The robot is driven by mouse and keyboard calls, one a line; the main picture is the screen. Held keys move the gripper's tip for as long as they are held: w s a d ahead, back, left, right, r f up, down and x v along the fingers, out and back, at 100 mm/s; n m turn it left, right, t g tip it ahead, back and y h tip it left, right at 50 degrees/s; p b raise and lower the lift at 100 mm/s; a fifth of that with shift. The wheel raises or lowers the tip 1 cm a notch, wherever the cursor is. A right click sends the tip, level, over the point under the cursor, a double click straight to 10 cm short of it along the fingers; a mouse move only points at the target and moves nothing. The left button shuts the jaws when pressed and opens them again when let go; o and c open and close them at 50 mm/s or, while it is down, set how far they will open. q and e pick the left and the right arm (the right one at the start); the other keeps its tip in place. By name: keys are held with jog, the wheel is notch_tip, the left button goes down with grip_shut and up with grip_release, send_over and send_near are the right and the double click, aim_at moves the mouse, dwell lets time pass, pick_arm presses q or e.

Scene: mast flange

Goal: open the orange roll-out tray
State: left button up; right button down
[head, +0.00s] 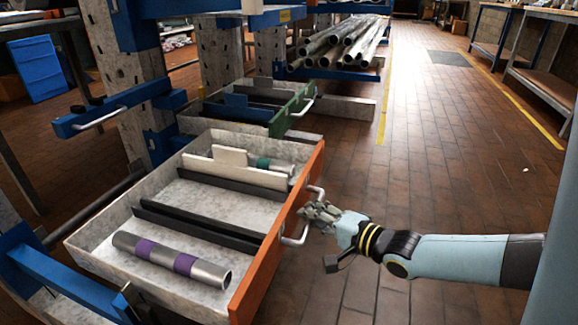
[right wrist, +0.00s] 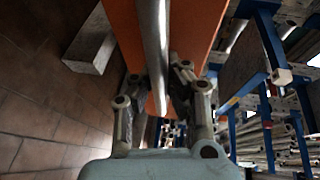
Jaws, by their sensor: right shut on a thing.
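The orange roll-out tray (head: 276,236) stands pulled out from the blue rack, with its orange front facing right. Inside it lie a metal tube with purple bands (head: 172,258), dark divider bars (head: 200,223) and a tube with a green band (head: 268,164). Its silver handle (head: 302,236) is on the orange front. My right gripper (head: 312,212) is at the handle, shut on it. In the right wrist view the fingers (right wrist: 160,88) sit on both sides of the handle bar (right wrist: 153,50), in front of the orange panel. My left gripper is not in view.
A green-fronted tray (head: 292,112) stands behind, partly out. Metal pipes (head: 345,40) lie on a rack at the back. The brick floor (head: 450,150) to the right is clear, with workbenches (head: 540,70) beyond.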

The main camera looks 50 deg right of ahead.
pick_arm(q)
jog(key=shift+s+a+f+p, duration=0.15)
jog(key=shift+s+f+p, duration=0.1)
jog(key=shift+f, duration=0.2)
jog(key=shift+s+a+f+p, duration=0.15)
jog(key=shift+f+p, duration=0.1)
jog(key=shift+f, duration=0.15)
pick_arm(e)
jog(key=s+d, duration=0.4)
jog(key=s, duration=0.7)
jog(key=shift+s+d+f, duration=0.15)
jog(key=shift+s+d, duration=0.2)
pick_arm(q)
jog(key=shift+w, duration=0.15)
pick_arm(e)
jog(key=c, duration=1.6)
grip_release()
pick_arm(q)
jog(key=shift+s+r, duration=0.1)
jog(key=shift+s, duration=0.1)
pick_arm(e)
jog(key=shift+o, duration=0.2)
jog(key=shift+w, duration=0.1)
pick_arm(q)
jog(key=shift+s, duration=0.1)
pick_arm(e)
jog(key=s+r, duration=0.2)
jog(key=s, duration=0.9)
jog(key=shift+s+r, duration=0.15)
jog(key=shift+s, duration=0.25)
